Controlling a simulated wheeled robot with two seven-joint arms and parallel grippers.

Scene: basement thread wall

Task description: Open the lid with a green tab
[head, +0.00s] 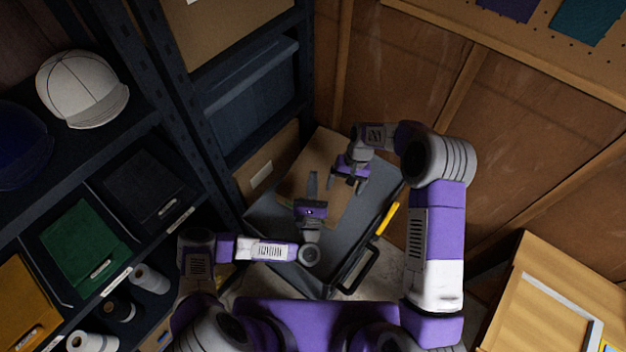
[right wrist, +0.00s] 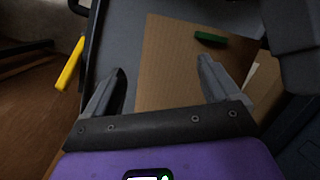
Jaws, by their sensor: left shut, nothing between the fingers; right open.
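A brown cardboard lid or box top (head: 318,158) lies on a grey cart top (head: 268,216). In the right wrist view the brown surface (right wrist: 165,75) carries a green tab (right wrist: 211,38) near its far edge. I cannot make out the tab in the head view. My left gripper (head: 313,176) is shut and empty, over the left part of the brown surface. My right gripper (head: 347,187) is open and empty over its right part; in its wrist view the fingers (right wrist: 160,85) stand apart with the tab beyond them. I cannot tell whether either gripper touches the cardboard.
A yellow bar (head: 388,218) and a black handle (head: 358,272) are at the cart's right side. Shelves with a white cap (head: 82,88) and a green bin (head: 82,248) stand at left. A wooden wall (head: 510,120) closes the right, and a light wooden box (head: 555,295) stands at lower right.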

